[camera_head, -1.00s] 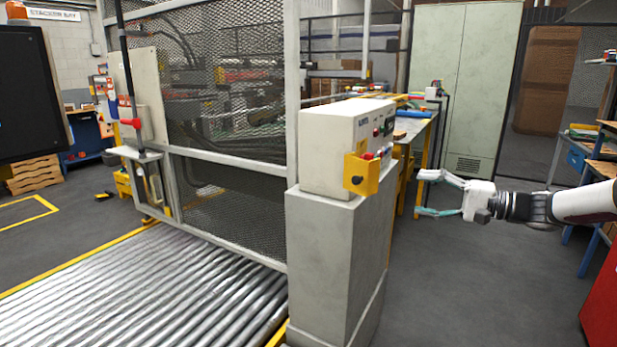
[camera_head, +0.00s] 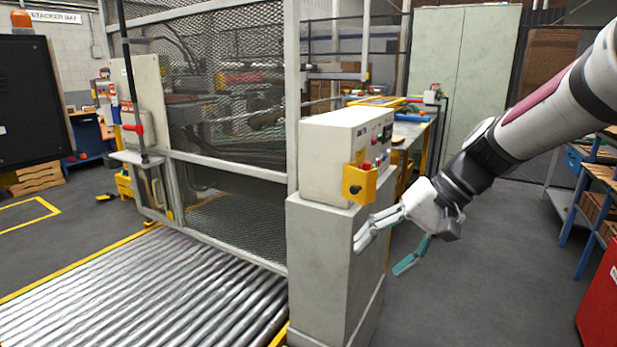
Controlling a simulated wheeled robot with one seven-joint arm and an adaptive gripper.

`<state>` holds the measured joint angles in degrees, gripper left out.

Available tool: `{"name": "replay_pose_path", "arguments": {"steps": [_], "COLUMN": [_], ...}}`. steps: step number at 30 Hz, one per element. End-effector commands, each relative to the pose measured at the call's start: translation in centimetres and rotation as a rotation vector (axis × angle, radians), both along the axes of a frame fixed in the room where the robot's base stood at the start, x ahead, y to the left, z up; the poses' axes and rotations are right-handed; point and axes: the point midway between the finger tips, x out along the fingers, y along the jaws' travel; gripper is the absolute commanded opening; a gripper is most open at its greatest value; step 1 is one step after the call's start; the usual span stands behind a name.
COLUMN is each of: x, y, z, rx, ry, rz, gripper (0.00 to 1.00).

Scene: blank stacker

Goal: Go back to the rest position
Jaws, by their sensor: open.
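My gripper (camera_head: 382,257) is open and empty in the head view. It reaches in from the upper right and points down and to the left. Its white and teal fingers are spread apart. One finger overlaps the right side of the grey pedestal (camera_head: 325,265) in the picture; I cannot tell how close it is. The white control box (camera_head: 325,160) with a yellow button housing (camera_head: 362,184) stands on the pedestal, above and left of the fingers.
A roller conveyor (camera_head: 150,295) fills the lower left, beside a mesh-fenced machine (camera_head: 225,130). A workbench (camera_head: 412,130) stands behind the control box. Blue-legged shelving (camera_head: 570,200) and a red cabinet (camera_head: 600,300) are at the right. The floor (camera_head: 480,290) between is clear.

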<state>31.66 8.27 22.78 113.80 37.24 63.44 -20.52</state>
Motion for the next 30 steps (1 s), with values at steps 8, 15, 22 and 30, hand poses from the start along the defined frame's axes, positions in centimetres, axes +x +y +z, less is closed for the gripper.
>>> {"name": "replay_pose_path", "arguments": {"steps": [8, 15, 22, 30], "x": [-10.3, -18.5, -23.9, -25.7], "y": [-0.7, -3.0, -5.3, -6.2], "z": [3.1, 5.1, 5.7, 5.4], "rx": [-0.321, -0.517, -0.617, -0.645], "ry": [-0.051, -0.146, -0.243, -0.282], "rz": [0.034, 0.027, 0.012, 0.005], "gripper": [0.65, 0.65, 0.65, 0.65]}}
